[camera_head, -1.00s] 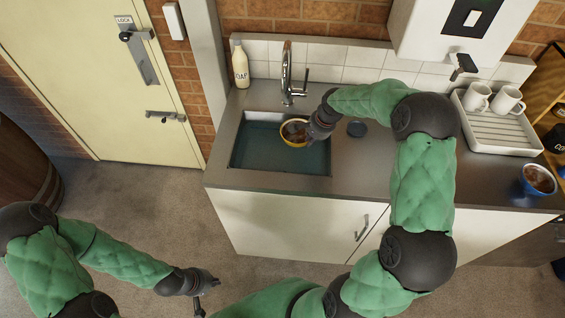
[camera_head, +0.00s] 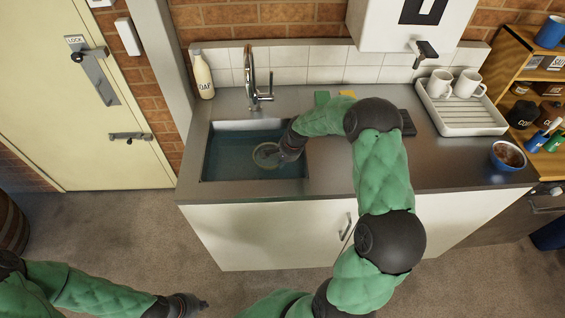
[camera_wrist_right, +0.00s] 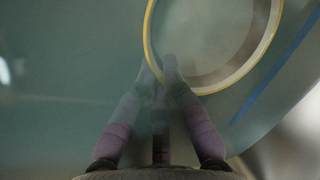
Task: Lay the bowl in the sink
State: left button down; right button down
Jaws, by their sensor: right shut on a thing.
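The bowl (camera_head: 266,155) has a yellow rim and sits low in the sink (camera_head: 209,165), which holds murky blue-green water. In the right wrist view, the bowl (camera_wrist_right: 151,50) looks tinted, as if under the water. My right gripper (camera_head: 281,158) reaches into the sink, and in the wrist view its fingertips (camera_wrist_right: 166,68) are shut on the bowl's near rim. Whether the bowl touches the sink floor I cannot tell. My left gripper (camera_head: 198,303) hangs low in front of the cupboard, apart from the sink; its fingers are too small to read.
A tap (camera_head: 254,85) and a soap bottle (camera_head: 204,76) stand behind the sink. Green (camera_head: 322,98) and yellow (camera_head: 348,94) items lie behind my right arm. A drying rack (camera_head: 462,112) with two white mugs and a blue bowl (camera_head: 508,156) stand to the right.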

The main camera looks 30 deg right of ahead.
jog(key=shift+r, duration=0.15)
jog(key=c, duration=1.4)
grip_release()
jog(key=shift+f, duration=0.2)
jog(key=shift+r, duration=0.5)
jog(key=p+v, duration=0.3)
jog(key=v, duration=0.8)
jog(key=shift+s+r, duration=0.15)
jog(key=shift+s, duration=0.05)
